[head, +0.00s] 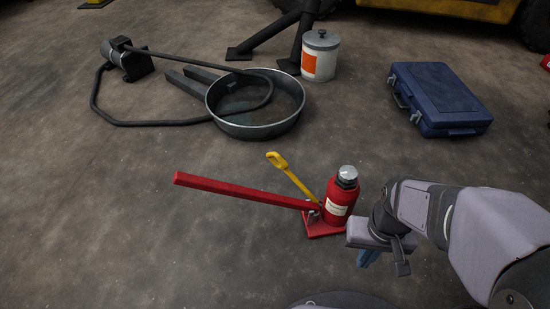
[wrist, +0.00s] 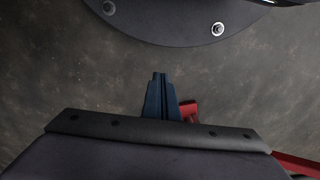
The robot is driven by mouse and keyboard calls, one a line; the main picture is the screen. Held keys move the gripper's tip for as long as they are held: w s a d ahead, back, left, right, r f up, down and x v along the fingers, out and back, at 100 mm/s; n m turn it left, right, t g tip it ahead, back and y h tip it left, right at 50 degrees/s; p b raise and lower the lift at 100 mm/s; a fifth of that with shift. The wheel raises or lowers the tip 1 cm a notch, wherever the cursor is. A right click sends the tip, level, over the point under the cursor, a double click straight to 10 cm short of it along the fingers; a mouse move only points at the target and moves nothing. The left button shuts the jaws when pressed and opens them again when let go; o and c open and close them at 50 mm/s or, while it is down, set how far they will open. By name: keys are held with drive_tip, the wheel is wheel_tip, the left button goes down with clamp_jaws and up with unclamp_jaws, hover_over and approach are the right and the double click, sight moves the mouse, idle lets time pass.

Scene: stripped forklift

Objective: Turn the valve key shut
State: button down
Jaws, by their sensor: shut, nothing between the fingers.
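The valve key is a yellow bar with a looped end (head: 291,177), leaning up and left from the base of the red bottle jack (head: 341,205) in the head view. Its lower end meets the jack near the base, where the detail is too small to tell. The jack stands upright on a red base plate, with a long red lever (head: 240,190) reaching left. My gripper (head: 366,260) is just right of and in front of the jack, apart from the key, its blue fingers pointing down. In the wrist view the fingers (wrist: 159,78) are together and empty; a red part of the jack (wrist: 190,110) shows beside them, and the key is not seen.
A round metal pan (head: 256,129) lies behind the jack, with a black hose (head: 95,97) curving into it. A white canister (head: 321,60) with an orange label and a blue case (head: 440,98) stand farther back. The floor left and front of the jack is clear.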

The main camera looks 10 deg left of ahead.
drive_tip(key=c, duration=1.8)
unclamp_jaws()
drive_tip(key=shift+r, duration=0.1)
drive_tip(key=shift+o, duration=0.2)
drive_tip(key=shift+a+r+p, duration=0.15)
drive_tip(key=shift+r+p, duration=0.2)
drive_tip(key=shift+p, duration=0.1)
wheel_tip(320, 180, up, 8)
drive_tip(key=n+t+y+p, duration=0.35)
drive_tip(key=n+p, duration=0.25)
drive_tip(key=p, duration=0.9)
hover_over(281, 160)
drive_tip(key=shift+r, duration=0.15)
